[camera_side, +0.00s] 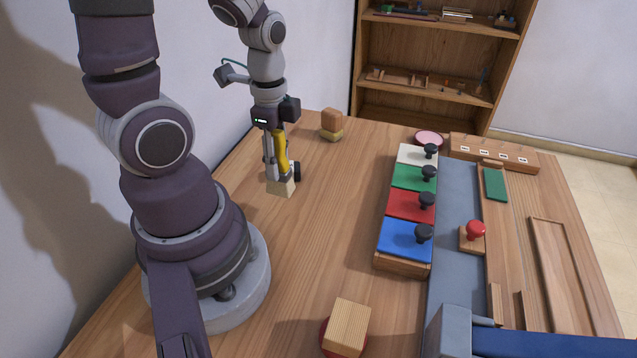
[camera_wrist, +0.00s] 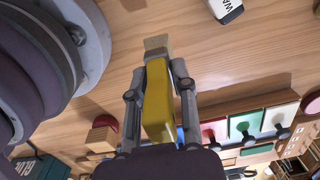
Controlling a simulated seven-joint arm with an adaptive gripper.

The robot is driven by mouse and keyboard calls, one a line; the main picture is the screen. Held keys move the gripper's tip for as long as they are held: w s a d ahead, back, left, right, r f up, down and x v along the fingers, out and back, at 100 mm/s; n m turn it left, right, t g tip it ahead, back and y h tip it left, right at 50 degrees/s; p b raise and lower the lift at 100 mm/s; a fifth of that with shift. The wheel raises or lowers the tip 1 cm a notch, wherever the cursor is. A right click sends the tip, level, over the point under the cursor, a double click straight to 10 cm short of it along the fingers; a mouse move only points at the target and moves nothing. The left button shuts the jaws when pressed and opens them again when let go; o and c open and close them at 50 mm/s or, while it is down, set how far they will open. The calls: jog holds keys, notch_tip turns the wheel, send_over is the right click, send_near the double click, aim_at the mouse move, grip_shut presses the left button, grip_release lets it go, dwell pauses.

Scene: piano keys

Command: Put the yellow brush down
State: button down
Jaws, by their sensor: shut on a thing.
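The yellow brush (camera_side: 281,150) is upright in my gripper (camera_side: 283,171) in the side view, over the left part of the table. Its pale bristle block (camera_side: 281,188) points down, at or just above the wood; I cannot tell if it touches. In the wrist view the yellow handle (camera_wrist: 158,100) runs between the two fingers of my gripper (camera_wrist: 157,69), with the pale bristles (camera_wrist: 156,42) beyond the fingertips. My gripper is shut on the brush.
Bare table (camera_side: 325,200) lies right of the brush. A wooden block on a yellowish base (camera_side: 331,124) stands behind it. White, green, red and blue keys (camera_side: 405,207) with black knobs stand further right. Another wooden block (camera_side: 347,325) is at the front.

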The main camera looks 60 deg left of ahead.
jog(key=shift+w+d, duration=0.1)
jog(key=shift+d, duration=0.8)
jog(key=w+a, duration=0.1)
jog(key=w, duration=0.4)
jog(key=w+a+f, duration=0.1)
jog(key=w, duration=0.4)
jog(key=w+a, duration=0.2)
jog(key=w, duration=0.3)
jog(key=shift+f, duration=0.25)
jog(key=shift+w+a+f, duration=0.15)
jog(key=shift+f, duration=1.6)
jog(key=shift+f, duration=0.15)
jog(key=c, duration=0.9)
grip_release()
